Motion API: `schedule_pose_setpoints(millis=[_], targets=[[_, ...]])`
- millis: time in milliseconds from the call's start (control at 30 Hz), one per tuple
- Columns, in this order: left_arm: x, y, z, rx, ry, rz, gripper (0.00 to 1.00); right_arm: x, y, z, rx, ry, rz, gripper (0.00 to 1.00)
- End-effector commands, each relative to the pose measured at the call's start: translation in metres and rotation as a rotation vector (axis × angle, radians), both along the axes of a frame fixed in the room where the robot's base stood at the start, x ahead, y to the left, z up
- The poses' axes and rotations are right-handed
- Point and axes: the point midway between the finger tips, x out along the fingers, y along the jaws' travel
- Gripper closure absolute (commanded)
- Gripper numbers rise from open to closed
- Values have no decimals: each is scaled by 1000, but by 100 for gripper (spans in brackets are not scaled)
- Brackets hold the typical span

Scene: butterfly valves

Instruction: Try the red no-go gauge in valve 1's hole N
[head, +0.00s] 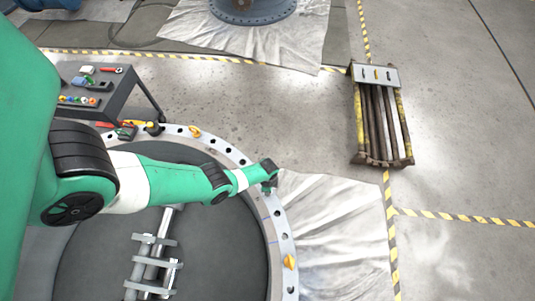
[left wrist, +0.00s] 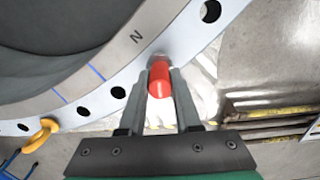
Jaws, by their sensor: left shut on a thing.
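The red no-go gauge (left wrist: 160,78) shows in the left wrist view as a short red cylinder between my left gripper's fingers (left wrist: 163,90). The gripper is shut on it. Valve 1's pale flange ring (left wrist: 93,108) lies under the fingertips, with the letter N (left wrist: 136,37) marked just inboard of the gauge. The gauge's far end is at the flange by the N mark. The gauge hides the hole there, and I cannot tell whether it is in the hole. In the head view my left gripper (head: 269,184) is over the right side of the flange ring (head: 284,238).
Yellow eyebolts (head: 290,262) (head: 195,131) stand on the flange. A dark cart (head: 120,97) with tools and small coloured parts is at the upper left. A rack of bars (head: 380,120) stands at the right. Plastic sheeting (head: 330,230) covers the floor beside the valve.

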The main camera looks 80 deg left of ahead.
Motion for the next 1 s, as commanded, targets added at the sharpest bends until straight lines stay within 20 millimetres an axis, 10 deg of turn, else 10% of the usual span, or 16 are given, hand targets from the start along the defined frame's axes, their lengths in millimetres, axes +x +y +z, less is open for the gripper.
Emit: schedule_pose_setpoints(millis=[1000], targets=[[0,0,-6,0,0,0,100,0,0,-7,0,0,0,50]])
